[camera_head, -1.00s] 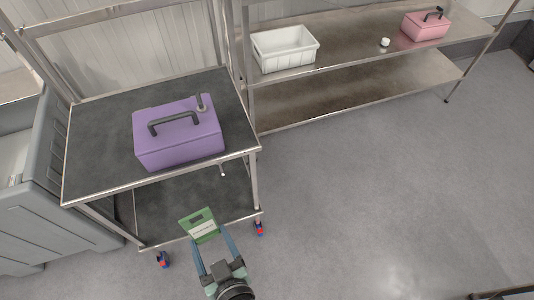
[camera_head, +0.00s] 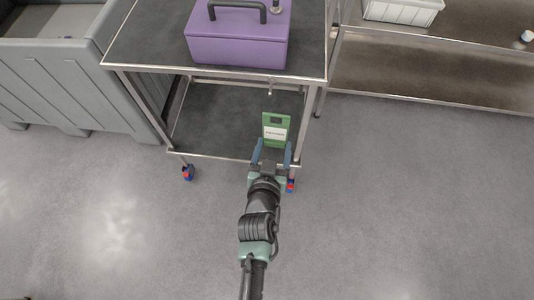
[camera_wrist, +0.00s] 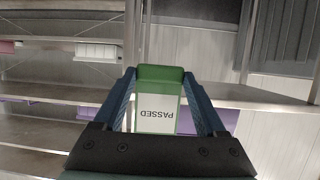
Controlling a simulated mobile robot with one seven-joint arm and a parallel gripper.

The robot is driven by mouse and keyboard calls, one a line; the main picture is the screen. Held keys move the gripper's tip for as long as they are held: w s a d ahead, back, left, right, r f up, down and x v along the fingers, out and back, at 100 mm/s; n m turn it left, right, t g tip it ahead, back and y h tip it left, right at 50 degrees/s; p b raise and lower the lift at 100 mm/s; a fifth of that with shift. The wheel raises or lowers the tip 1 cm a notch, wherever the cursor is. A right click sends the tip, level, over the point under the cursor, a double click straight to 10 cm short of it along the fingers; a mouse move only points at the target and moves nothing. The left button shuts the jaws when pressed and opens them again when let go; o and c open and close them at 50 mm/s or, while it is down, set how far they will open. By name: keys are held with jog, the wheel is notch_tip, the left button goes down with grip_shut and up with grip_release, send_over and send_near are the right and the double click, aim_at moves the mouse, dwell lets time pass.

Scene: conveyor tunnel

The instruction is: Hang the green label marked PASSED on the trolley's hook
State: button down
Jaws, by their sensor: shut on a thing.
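My gripper (camera_head: 272,156) is shut on the green PASSED label (camera_head: 276,118), a flat tag with a slot near its top and a white panel. The label stands upright above the fingertips, in front of the trolley (camera_head: 225,72). In the wrist view the label (camera_wrist: 158,76) is between the fingers (camera_wrist: 158,104), with PASSED upside down. The small hook (camera_head: 270,86) hangs under the front edge of the trolley's top shelf, a little above the label in the head view. I cannot tell the depth gap between label and hook. The hook is not discernible in the wrist view.
A purple toolbox (camera_head: 238,40) sits on the trolley's top shelf. A grey bin (camera_head: 62,75) stands left of the trolley. A metal rack (camera_head: 420,76) with a white crate (camera_head: 402,10) stands at the right. The floor in front is clear.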

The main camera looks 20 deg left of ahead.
aim_at(266, 146)
jog(key=a+f, duration=0.1)
jog(key=w+a+f+b, duration=0.1)
jog(key=shift+a+f+n+y, duration=0.15)
jog(key=shift+f+n+y, duration=0.15)
jog(key=shift+f, duration=0.1)
jog(key=shift+w+a, duration=0.2)
jog(key=shift+w, duration=0.05)
jog(key=shift+w+a+r, duration=0.1)
jog(key=shift+w+a, duration=0.05)
jog(key=shift+w, duration=0.35)
jog(key=shift+w+a, duration=0.15)
jog(key=shift+w, duration=0.3)
jog(key=shift+w+a, duration=0.15)
jog(key=shift+w, duration=0.5)
jog(key=shift+w, duration=0.15)
jog(key=shift+w+a+b, duration=0.25)
jog(key=shift+w+b, duration=0.05)
jog(key=shift+w, duration=0.55)
jog(key=shift+w+a+b, duration=0.25)
jog(key=shift+w+a, duration=0.05)
jog(key=shift+w, duration=0.55)
jog(key=shift+w+a+b, duration=0.25)
jog(key=shift+w+b, duration=0.05)
jog(key=shift+w, duration=0.55)
jog(key=shift+f+b, duration=0.85)
jog(key=shift+f, duration=0.1)
